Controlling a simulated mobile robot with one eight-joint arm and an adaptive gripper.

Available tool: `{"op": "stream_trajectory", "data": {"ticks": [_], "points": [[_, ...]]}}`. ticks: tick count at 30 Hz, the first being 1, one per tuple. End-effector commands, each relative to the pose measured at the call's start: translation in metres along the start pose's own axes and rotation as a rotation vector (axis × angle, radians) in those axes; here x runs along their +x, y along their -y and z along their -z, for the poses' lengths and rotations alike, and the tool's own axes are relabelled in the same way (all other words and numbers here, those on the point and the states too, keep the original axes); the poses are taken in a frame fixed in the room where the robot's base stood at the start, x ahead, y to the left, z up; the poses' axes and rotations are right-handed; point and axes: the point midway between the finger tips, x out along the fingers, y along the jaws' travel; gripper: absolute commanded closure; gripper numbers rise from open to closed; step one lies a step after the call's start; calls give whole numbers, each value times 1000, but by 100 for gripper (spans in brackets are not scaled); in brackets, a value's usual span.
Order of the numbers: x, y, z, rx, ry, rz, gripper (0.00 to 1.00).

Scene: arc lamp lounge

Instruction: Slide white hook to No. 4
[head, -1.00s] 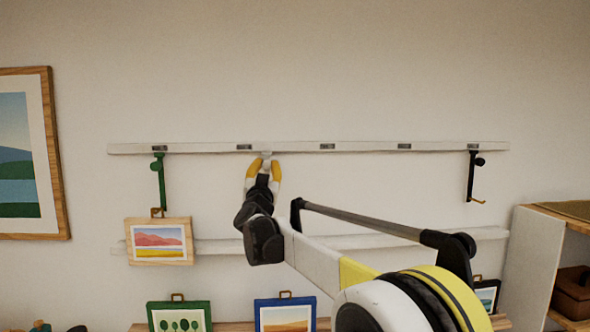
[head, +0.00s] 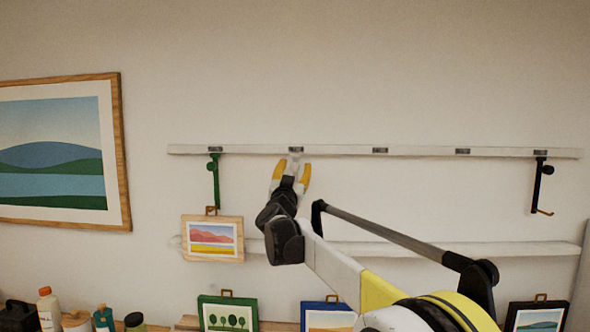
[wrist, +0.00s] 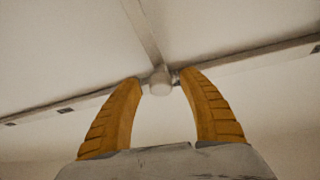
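A white rail (head: 420,152) runs along the wall with several small dark labels, whose numbers are too small to read. The white hook (wrist: 160,82) shows in the wrist view as a pale round knob under the rail; most of it is hard to make out against the wall. In the head view it sits under the second label from the left (head: 295,149). My gripper (head: 292,165) is just below the rail there. In the wrist view its yellow fingers (wrist: 160,80) stand apart on either side of the knob, with a gap showing at each side.
A green hook (head: 215,182) holding a framed pink landscape (head: 212,238) is under the leftmost label. An empty black hook (head: 537,190) hangs under the rightmost label. A lower white rail (head: 400,249) passes behind my arm. The upper rail between my gripper and the black hook is clear.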

Motion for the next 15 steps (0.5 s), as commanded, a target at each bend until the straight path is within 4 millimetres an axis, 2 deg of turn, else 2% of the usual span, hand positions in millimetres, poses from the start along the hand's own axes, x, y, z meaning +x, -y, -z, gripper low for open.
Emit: {"op": "stream_trajectory", "data": {"ticks": [8, 11, 15], "points": [[-2, 0, 0, 1, 1, 0, 52], [-12, 0, 0, 2, 1, 1, 52], [-40, 0, 0, 2, 0, 1, 52]]}}
